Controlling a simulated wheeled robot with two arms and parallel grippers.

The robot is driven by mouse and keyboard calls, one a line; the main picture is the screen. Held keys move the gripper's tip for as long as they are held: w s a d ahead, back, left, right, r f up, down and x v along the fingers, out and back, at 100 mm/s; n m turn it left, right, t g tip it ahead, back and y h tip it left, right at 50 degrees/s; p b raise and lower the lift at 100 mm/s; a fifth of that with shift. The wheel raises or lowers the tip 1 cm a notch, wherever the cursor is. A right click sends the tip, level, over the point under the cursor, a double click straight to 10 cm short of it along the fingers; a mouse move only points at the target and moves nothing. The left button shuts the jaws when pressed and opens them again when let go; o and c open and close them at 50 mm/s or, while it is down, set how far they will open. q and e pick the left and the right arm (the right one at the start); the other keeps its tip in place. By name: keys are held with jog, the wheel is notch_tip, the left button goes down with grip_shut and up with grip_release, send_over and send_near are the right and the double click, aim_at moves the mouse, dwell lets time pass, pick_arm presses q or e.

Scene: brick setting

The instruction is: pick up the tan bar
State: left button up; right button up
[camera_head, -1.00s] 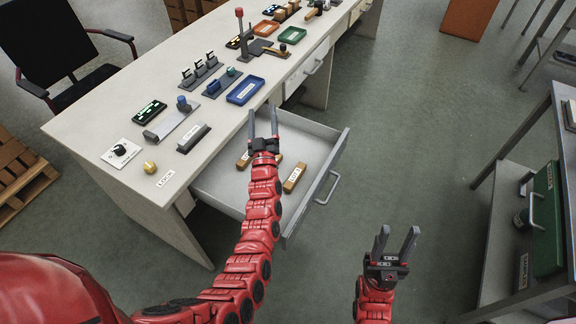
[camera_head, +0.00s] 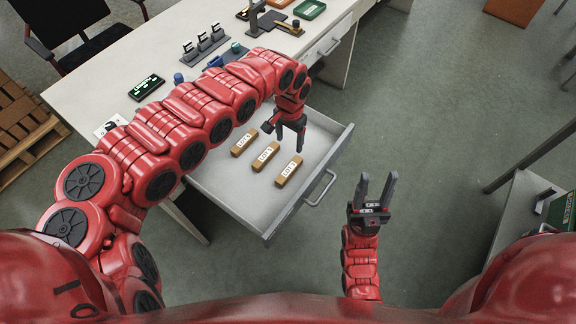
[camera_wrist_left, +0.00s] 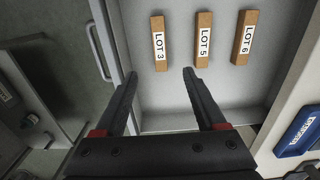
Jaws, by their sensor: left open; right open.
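Three tan bars lie apart, side by side, in the open drawer: the bar labelled LOT 3 (camera_head: 289,171), the LOT 5 bar (camera_head: 265,157) and the LOT 6 bar (camera_head: 243,143). All look alike in colour. They also show in the left wrist view: LOT 3 (camera_wrist_left: 159,43), LOT 5 (camera_wrist_left: 203,40) and LOT 6 (camera_wrist_left: 244,37). My left gripper (camera_head: 283,139) is open and empty above the drawer, pointing down. In the left wrist view its fingers (camera_wrist_left: 160,74) line up with the LOT 3 bar, which is beyond the tips. My right gripper (camera_head: 377,179) is open and empty, right of the drawer.
The drawer (camera_head: 235,203) has raised walls and a front handle (camera_head: 320,188). The desk top (camera_head: 150,62) carries several small fixtures, a green tray (camera_head: 309,9) and, in the left wrist view, a blue tray (camera_wrist_left: 300,132). A metal cart (camera_head: 520,205) stands at right.

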pick_arm(q)
send_over(289, 169)
jog(key=f, duration=1)
jog(key=shift+d+f, duration=0.2)
jog(key=shift+f, duration=0.1)
notch_tip(289, 169, down, 5)
jog(key=shift+s+a+f, duration=0.1)
jog(key=shift+s, duration=0.05)
jog(key=shift+a+f+b, duration=0.1)
jog(key=shift+f+b, duration=0.25)
jog(key=shift+f, duration=0.05)
jog(key=shift+c, duration=0.3)
grip_shut()
